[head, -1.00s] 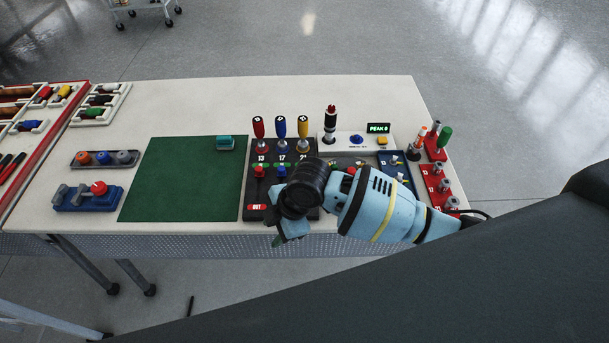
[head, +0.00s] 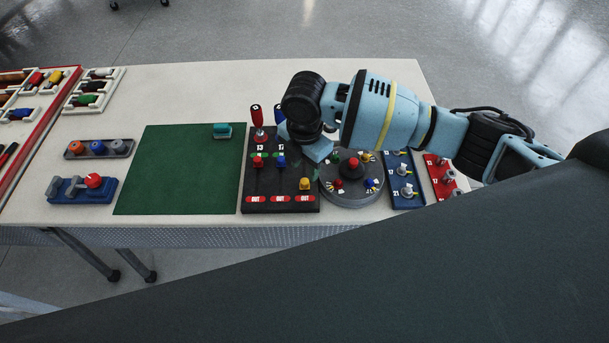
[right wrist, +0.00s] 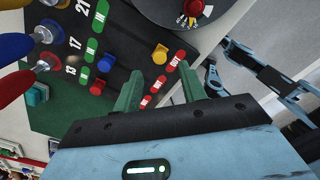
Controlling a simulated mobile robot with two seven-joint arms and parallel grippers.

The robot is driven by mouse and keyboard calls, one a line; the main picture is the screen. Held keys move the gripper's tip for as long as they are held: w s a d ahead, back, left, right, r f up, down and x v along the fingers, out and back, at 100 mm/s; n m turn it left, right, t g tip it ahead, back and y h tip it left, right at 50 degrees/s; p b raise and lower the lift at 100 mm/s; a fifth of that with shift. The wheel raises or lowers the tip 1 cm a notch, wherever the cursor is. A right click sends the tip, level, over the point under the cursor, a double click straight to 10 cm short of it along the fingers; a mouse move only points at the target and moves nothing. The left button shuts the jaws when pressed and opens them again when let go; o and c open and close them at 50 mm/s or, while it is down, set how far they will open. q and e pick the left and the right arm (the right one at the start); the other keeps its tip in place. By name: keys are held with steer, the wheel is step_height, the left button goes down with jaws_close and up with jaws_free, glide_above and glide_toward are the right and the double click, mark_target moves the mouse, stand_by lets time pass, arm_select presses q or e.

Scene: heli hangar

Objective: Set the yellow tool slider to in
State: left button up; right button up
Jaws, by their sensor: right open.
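The yellow slider knob (head: 305,184) sits low in its track on the black tool panel (head: 268,182), just above its red OUT label. The red knob (head: 258,162) and blue knob (head: 281,162) sit higher, by their green IN labels. My right gripper (head: 312,148) is above the panel's upper right; its fingers are hidden in the head view and its body covers the yellow column's upper part. In the right wrist view the open green fingers (right wrist: 161,88) are empty, and the yellow knob (right wrist: 160,54) appears beyond and between their tips. My left gripper is not seen.
Red (head: 257,118) and blue-handled tools stand upright behind the sliders. A round grey dial base (head: 352,198) is close to the panel's right, then a blue switch panel (head: 404,172) and a red one. The green mat (head: 180,180) on the left is mostly clear.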

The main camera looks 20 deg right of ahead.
mark_target(305, 181)
steer(key=shift+f, duration=2.7)
steer(key=shift+c, duration=0.2)
jaws_close()
